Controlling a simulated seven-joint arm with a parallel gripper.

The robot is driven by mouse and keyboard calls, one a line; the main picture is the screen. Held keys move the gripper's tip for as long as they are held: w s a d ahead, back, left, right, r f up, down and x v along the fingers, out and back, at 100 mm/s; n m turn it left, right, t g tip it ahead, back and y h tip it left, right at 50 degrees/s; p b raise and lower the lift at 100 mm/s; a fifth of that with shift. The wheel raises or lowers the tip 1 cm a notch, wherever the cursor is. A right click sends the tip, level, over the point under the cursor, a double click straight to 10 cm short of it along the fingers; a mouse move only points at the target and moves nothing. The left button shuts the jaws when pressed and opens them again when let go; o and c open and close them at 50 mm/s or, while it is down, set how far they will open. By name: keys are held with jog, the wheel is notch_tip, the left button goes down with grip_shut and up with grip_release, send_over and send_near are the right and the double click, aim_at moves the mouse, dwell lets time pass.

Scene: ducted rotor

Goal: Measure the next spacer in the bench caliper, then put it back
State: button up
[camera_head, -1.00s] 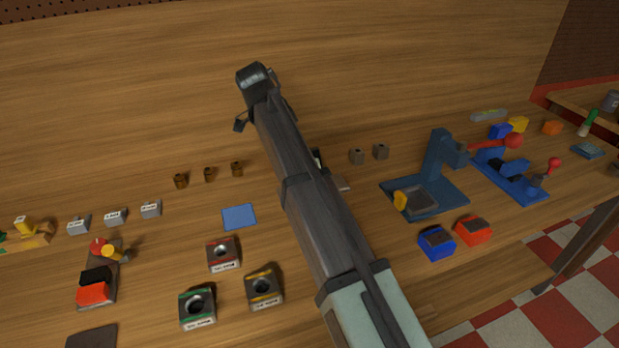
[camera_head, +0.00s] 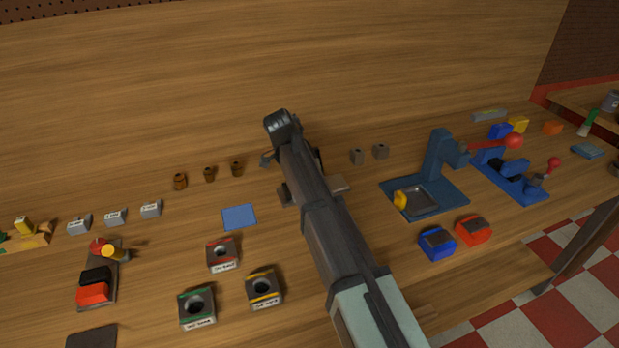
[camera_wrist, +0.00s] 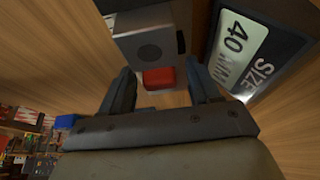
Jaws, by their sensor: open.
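In the wrist view my gripper (camera_wrist: 162,72) is open. A grey block with a round dark spot (camera_wrist: 150,42) is just beyond the fingertips, and a red piece (camera_wrist: 158,77) shows between the fingers; I cannot tell whether the block is a spacer or part of the caliper. A dark panel (camera_wrist: 262,45) reading "SIZE 40 MM" is at the right. In the head view a low grey device, perhaps the bench caliper (camera_head: 341,183), is mostly hidden behind my arm.
Several brown cylinders (camera_head: 209,174) and grey labelled blocks (camera_head: 115,218) stand to the left. A blue mat (camera_head: 239,216) and ring-topped blocks (camera_head: 223,254) lie left of my arm. A blue press (camera_head: 440,170) stands at the right. Bare wood is clear at the back.

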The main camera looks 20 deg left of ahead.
jog(key=shift+c, duration=0.3)
grip_shut()
dwell(0.4)
